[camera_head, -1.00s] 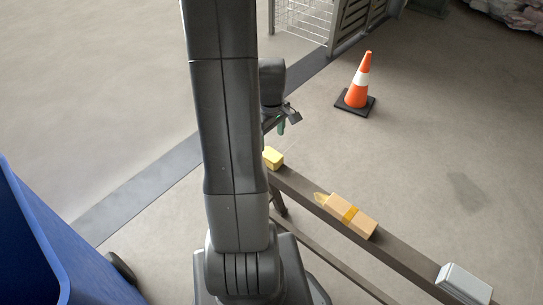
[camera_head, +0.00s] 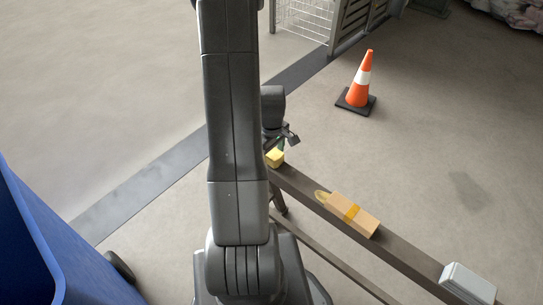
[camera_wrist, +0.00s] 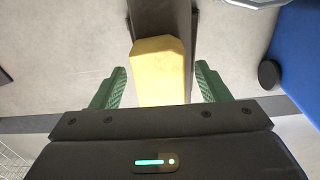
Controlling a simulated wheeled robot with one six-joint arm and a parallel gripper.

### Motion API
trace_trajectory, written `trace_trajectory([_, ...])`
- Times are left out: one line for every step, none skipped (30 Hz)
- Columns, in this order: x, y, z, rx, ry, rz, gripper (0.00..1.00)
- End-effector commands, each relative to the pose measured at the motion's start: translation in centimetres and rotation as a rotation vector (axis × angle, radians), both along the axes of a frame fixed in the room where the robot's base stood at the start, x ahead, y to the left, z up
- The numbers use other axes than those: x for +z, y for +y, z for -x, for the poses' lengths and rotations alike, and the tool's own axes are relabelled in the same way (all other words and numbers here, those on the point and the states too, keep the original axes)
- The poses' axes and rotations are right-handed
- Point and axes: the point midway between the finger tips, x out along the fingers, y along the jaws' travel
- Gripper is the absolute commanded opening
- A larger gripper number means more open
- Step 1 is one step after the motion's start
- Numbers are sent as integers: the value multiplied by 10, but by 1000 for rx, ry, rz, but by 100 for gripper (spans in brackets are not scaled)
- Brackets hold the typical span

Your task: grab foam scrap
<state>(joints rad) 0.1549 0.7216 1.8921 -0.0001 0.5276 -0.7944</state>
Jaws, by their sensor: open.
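In the wrist view the foam scrap (camera_wrist: 159,70) lies between the two green fingers of my gripper (camera_wrist: 159,84). The fingers are open, with a gap on each side of the block. In the head view my gripper (camera_head: 281,143) is just above and against the block, and my arm partly hides it.
A blue bin (camera_head: 45,250) stands at lower left. An orange cone (camera_head: 362,80) stands on open floor behind.

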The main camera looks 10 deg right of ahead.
Motion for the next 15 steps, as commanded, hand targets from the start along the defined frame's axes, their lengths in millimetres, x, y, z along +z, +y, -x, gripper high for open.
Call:
trace_trajectory([0,0,0,0,0,0,69])
trace_trajectory([0,0,0,0,0,0,65])
trace_trajectory([0,0,0,0,0,0,57])
trace_trajectory([0,0,0,0,0,0,51])
trace_trajectory([0,0,0,0,0,0,46])
trace_trajectory([0,0,0,0,0,0,38])
trace_trajectory([0,0,0,0,0,0,32])
trace_trajectory([0,0,0,0,0,0,26])
trace_trajectory([0,0,0,0,0,0,22])
trace_trajectory([0,0,0,0,0,0,22])
trace_trajectory([0,0,0,0,0,0,22])
trace_trajectory([0,0,0,0,0,0,22])
trace_trajectory([0,0,0,0,0,0,22])
trace_trajectory([0,0,0,0,0,0,22])
trace_trajectory([1,0,0,0,0,0,22])
